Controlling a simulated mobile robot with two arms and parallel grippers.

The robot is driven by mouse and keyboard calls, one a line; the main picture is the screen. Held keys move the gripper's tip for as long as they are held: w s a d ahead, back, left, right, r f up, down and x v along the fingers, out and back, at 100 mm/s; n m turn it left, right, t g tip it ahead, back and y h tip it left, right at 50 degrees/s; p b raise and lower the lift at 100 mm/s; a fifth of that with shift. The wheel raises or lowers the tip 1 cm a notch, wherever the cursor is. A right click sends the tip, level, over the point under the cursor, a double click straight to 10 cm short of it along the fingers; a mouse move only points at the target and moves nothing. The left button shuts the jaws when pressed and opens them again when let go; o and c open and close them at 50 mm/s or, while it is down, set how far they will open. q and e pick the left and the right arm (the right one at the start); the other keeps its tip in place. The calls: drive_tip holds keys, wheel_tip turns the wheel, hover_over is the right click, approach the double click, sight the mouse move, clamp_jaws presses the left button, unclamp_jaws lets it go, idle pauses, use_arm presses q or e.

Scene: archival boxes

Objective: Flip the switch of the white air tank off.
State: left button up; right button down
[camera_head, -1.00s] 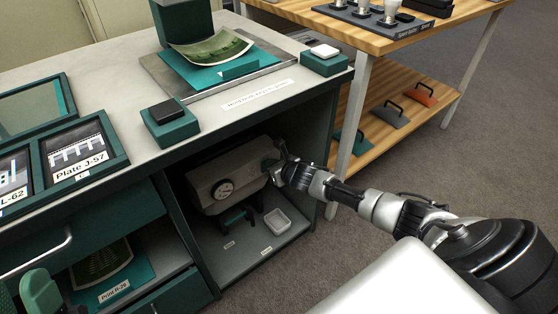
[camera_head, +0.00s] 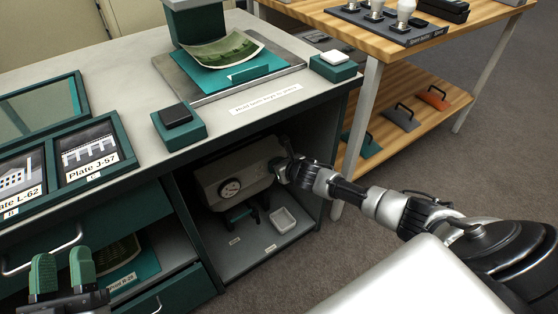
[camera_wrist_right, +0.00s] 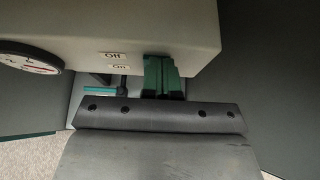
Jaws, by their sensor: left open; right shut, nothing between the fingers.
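The white air tank (camera_head: 237,169) sits in the open compartment under the counter, with a round dial on its front. The right wrist view shows the tank (camera_wrist_right: 150,25) close up, with "Off" above "On" labels (camera_wrist_right: 115,61) and the dial (camera_wrist_right: 30,57) at left. My right gripper (camera_head: 279,165) is at the tank's right end; in the wrist view its green fingertips (camera_wrist_right: 161,75) are shut together against or just in front of the tank, right of the labels. The switch itself is not visible, likely hidden by the fingers. My left gripper (camera_head: 62,270) is open and empty at lower left.
A small white tray (camera_head: 282,220) lies on the compartment floor. Framed plates (camera_head: 92,150) and a black-topped green block (camera_head: 178,120) stand on the counter. A wooden table (camera_head: 390,75) is at right.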

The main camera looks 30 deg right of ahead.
use_arm(q)
drive_tip(key=shift+w+a+f+g+y+p, duration=0.1)
drive_tip(key=shift+w+f+g+y+p, duration=0.2)
drive_tip(key=shift+f+g, duration=0.5)
drive_tip(key=shift+w+a+f+g+y+p, duration=0.1)
drive_tip(key=shift+w+f+g+y+p, duration=0.15)
drive_tip(key=shift+f+g, duration=0.5)
use_arm(e)
drive_tip(key=shift+r, duration=0.5)
use_arm(q)
drive_tip(key=shift+s, duration=0.1)
